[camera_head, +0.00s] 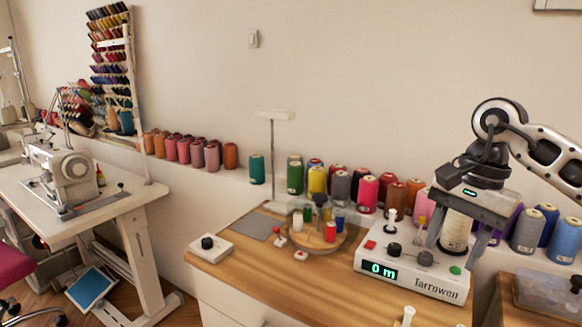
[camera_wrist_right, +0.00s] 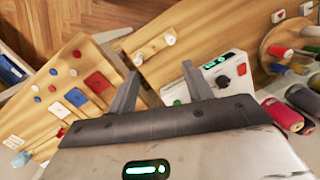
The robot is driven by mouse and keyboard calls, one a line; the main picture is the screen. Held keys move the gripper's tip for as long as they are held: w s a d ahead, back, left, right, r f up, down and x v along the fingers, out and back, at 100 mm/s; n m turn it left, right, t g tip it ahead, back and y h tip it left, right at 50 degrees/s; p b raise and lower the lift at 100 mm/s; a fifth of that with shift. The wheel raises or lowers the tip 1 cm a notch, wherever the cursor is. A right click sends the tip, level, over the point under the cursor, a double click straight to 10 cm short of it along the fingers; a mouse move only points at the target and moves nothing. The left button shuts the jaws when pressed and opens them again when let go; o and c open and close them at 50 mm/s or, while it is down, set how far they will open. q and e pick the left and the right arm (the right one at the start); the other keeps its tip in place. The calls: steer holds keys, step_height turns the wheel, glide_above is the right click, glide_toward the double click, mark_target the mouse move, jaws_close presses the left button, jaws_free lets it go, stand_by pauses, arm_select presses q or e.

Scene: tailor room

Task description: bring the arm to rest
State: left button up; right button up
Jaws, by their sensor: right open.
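My right gripper (camera_head: 456,249) hangs fingers-down over the right part of the white Tarrowen counter device (camera_head: 405,272) in the head view. Its two fingers are spread apart. A cream thread cone (camera_head: 455,229) shows between the fingers in that view; I cannot tell its distance from them. In the right wrist view the open fingers (camera_wrist_right: 160,72) have nothing gripped between them, and the white device (camera_wrist_right: 213,75) lies just beyond and to the right. The right arm (camera_head: 545,150) comes in from the right edge. My left gripper is not in view.
Several thread cones (camera_head: 295,178) line the wall behind the wooden table (camera_head: 270,285). A round wooden tray (camera_head: 337,240) with small spools stands left of the device. A clear box (camera_head: 545,292) is at the right. A sewing machine (camera_head: 65,175) stands on the left table. The front-left tabletop is mostly clear.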

steer(key=s+a+f+g+y, duration=0.2)
steer(key=a+f+y, duration=0.3)
steer(key=a, duration=0.6)
steer(key=s+a+r+m+t+y, duration=0.1)
steer(key=s+a+m+t+y, duration=0.15)
steer(key=a+m+y, duration=0.55)
steer(key=s+a+r+m+t+y, duration=0.15)
steer(key=s+a+m+y, duration=0.25)
steer(key=a+m+y, duration=0.4)
steer(key=w+d+f+m+t+h+p, duration=0.1)
steer(key=d+f+m+t+h, duration=0.55)
steer(key=m, duration=0.95)
steer(key=w+d+f+m+t+h, duration=0.1)
steer(key=d+f+m+t+h, duration=0.5)
steer(key=m, duration=1)
steer(key=s+d+f+m+g+h, duration=0.3)
steer(key=s+f+m+h, duration=0.4)
steer(key=s+f+m, duration=0.4)
step_height(320, 180, down, 3)
steer(key=shift+s+d+f+m+g, duration=0.2)
steer(key=shift+s+m+g, duration=0.15)
steer(key=shift+m, duration=0.15)
steer(key=shift+a, duration=0.1)
steer(key=shift+c, duration=0.2)
